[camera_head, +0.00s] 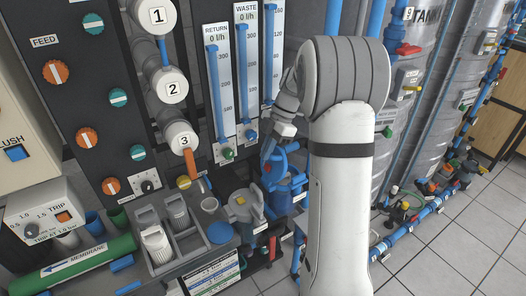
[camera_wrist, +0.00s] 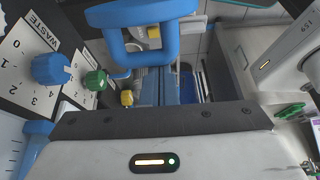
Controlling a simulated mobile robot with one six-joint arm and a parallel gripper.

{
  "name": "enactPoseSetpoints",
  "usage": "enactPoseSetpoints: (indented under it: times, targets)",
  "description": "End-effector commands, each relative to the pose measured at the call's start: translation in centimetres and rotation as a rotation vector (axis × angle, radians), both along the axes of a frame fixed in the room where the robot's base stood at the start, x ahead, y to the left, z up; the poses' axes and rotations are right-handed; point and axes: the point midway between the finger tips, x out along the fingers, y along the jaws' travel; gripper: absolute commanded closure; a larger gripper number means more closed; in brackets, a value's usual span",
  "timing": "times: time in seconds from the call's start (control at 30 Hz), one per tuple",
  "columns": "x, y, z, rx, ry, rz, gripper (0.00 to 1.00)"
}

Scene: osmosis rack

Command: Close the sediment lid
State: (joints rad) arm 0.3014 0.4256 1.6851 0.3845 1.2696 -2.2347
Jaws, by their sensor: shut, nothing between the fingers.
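A blue lid-like part with a loop handle (camera_head: 280,163) stands raised above a blue canister (camera_head: 287,194) in the head view. I cannot read a label on it, so I cannot tell for sure that it is the sediment lid. A blue loop also shows large at the top of the wrist view (camera_wrist: 128,17). My gripper (camera_head: 267,149) is shut and empty, close by the blue loop. I cannot tell whether they touch. My wrist hides part of the area, and the fingertips are not clear in the wrist view.
The flow-meter panel (camera_head: 218,95) rises behind. Large grey tanks (camera_head: 425,110) stand to the right; the tiled floor (camera_head: 450,250) is open.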

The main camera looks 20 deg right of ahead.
Motion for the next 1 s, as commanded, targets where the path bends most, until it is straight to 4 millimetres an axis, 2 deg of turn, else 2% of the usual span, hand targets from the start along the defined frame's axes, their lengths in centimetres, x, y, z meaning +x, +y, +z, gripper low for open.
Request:
enactPoseSetpoints:
  times: [0.17,0.33,0.5,0.7,0.8,1.0]
  targets:
    - [-0.2,1.0,0.1,0.000,-0.001,0.000,1.00]
    - [-0.8,4.2,0.6,0.000,-0.002,0.004,1.00]
    - [-0.1,1.6,4.5,-0.002,-0.005,-0.003,1.00]
    - [0.3,-0.3,7.8,-0.001,-0.003,-0.001,1.00]
    - [0.4,-0.8,8.7,-0.001,-0.002,-0.001,1.00]
    - [0.4,-1.2,9.4,0.000,0.000,0.000,1.00]
